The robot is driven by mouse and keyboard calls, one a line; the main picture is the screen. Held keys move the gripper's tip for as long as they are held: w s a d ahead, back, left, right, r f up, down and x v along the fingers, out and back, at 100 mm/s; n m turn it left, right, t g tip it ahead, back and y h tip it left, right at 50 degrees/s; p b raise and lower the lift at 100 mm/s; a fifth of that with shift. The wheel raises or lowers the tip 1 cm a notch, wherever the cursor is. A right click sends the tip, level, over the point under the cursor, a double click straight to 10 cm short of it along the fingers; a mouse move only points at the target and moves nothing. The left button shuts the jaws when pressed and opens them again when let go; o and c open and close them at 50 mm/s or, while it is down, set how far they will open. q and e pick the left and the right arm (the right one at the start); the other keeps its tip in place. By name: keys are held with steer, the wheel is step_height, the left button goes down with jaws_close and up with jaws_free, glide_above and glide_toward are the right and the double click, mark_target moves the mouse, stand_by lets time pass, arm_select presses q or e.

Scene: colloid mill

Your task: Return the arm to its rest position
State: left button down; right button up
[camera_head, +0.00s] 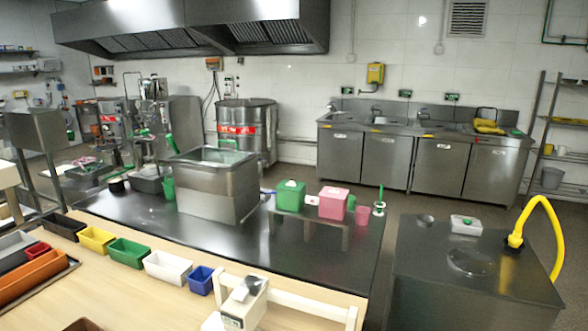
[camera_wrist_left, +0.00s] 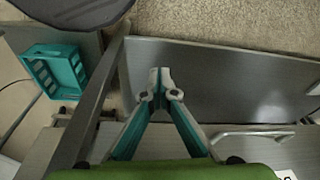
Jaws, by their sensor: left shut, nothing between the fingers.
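My left gripper (camera_wrist_left: 160,80) shows in the left wrist view, with its two teal fingers meeting at their tips. Nothing is between them. It hangs over a bare grey metal surface (camera_wrist_left: 240,80) with a raised edge, apart from any loose thing as far as I can tell. Neither of my grippers shows in the head view, and my right gripper is in no frame.
In the wrist view, a teal crate (camera_wrist_left: 55,72) lies at left and a metal handle (camera_wrist_left: 252,136) below right. The head view shows a steel tank (camera_head: 215,187), a green box (camera_head: 290,196), a pink box (camera_head: 333,203) and a yellow hose (camera_head: 550,225).

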arm_select(q)
steer(key=s+a+f+g+b, duration=0.1)
steer(key=s+a+f+b, duration=0.1)
steer(key=s+f, duration=1.5)
steer(key=shift+a+f, duration=0.5)
steer(key=shift+f, duration=0.25)
